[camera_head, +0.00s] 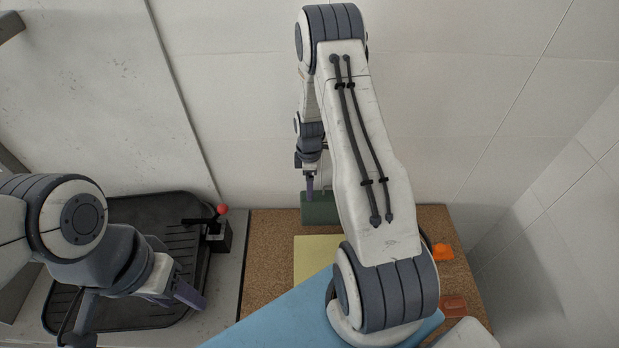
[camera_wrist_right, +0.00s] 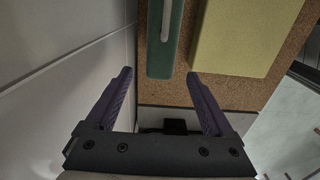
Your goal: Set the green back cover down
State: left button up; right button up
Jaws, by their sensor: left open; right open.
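The green back cover (camera_head: 321,209) is a dark green piece on the cork-topped table, close to the back wall. In the right wrist view the green back cover (camera_wrist_right: 160,58) has a pale bar along its top. My right gripper (camera_wrist_right: 160,74) is open, with purple fingers either side of the cover's near end. I cannot tell whether they touch it. In the head view that gripper (camera_head: 310,186) points down at the cover, partly hidden by my own arm. My left gripper (camera_head: 138,318) is open over the black tray at the left, holding nothing.
A yellow pad (camera_head: 312,258) lies beside the green cover, and it also shows in the right wrist view (camera_wrist_right: 236,38). A blue panel (camera_head: 275,318) lies in front. Orange pieces (camera_head: 443,252) sit at the right. The black tray (camera_head: 150,205) and a red-knobbed lever (camera_head: 221,210) are left.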

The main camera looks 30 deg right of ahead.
jog(key=shift+r, duration=1.9)
jog(key=s+a+r+m, duration=0.1)
jog(key=s+a+r, duration=0.2)
jog(key=a+r, duration=0.55)
jog(key=s+a+r+m, duration=0.1)
jog(key=s+a+r, duration=0.1)
jog(key=a+r, duration=0.65)
jog(key=s+a+r+m, duration=0.1)
jog(key=s+a, duration=0.3)
jog(key=s, duration=0.2)
jog(key=s+a+r, duration=0.2)
jog(key=s+a, duration=0.1)
jog(key=s, duration=0.4)
jog(key=s+a+r+m+y, duration=0.1)
jog(key=s+a+r, duration=0.1)
jog(key=s+a, duration=0.2)
jog(key=s, duration=0.3)
jog(key=shift+s+a+m, duration=0.25)
jog(key=shift+a+m, duration=0.05)
jog(key=shift+a, duration=0.05)
jog(key=shift+r, duration=0.1)
